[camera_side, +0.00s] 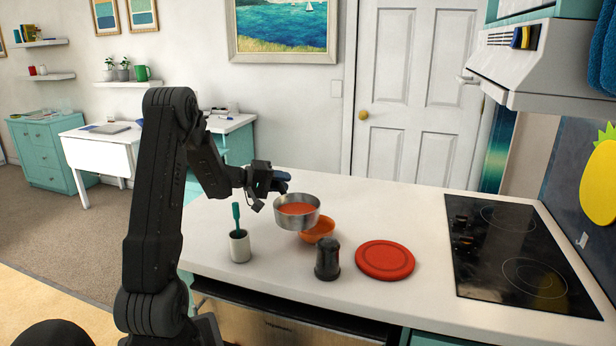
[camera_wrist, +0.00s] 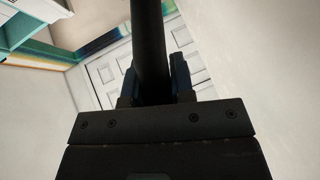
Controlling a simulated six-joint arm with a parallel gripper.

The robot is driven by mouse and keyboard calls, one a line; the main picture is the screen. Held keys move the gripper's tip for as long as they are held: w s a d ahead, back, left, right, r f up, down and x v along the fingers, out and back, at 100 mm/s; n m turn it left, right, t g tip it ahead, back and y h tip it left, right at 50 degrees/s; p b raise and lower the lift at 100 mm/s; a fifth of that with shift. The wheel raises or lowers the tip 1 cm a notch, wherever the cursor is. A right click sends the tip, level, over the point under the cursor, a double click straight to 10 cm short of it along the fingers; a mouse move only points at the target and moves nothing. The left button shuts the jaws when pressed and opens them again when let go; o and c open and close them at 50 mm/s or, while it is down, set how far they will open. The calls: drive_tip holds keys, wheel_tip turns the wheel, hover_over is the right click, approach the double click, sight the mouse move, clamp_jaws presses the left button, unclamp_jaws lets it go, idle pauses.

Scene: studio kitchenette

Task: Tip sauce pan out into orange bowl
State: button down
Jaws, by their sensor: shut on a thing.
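A metal sauce pan (camera_side: 297,219) with orange-red contents hangs above the counter in the side view. It looks close to level, with the contents inside it. My gripper (camera_side: 280,181) is shut on the pan's dark handle. In the wrist view the dark handle (camera_wrist: 150,50) runs up between my gripper's fingers (camera_wrist: 157,85); the pan's body is out of that view. The orange bowl (camera_side: 318,232) stands on the counter, just below and slightly right of the pan. The pan hides part of the bowl, and the bowl's inside is mostly hidden.
A dark pepper mill or jar (camera_side: 327,260) stands in front of the bowl. A red round plate or lid (camera_side: 385,260) lies to its right. A white cup with a teal utensil (camera_side: 240,246) stands to the left. A black cooktop (camera_side: 515,255) is at the right. The back counter (camera_side: 400,205) is clear.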

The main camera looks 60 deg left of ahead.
drive_tip(key=shift+s+a, duration=0.2)
drive_tip(key=shift+s, duration=0.3)
drive_tip(key=w+g, duration=0.1)
drive_tip(key=g, duration=0.5)
drive_tip(key=w+f+n+g, duration=0.1)
drive_tip(key=w+g, duration=0.1)
drive_tip(key=g, duration=0.4)
drive_tip(key=w+f+n+g, duration=0.1)
drive_tip(key=w+g, duration=0.1)
drive_tip(key=g, duration=0.4)
drive_tip(key=shift+a+g, duration=0.2)
drive_tip(key=shift+g, duration=0.1)
drive_tip(key=shift+s+r, duration=0.1)
drive_tip(key=shift+s, duration=0.05)
idle(2.0)
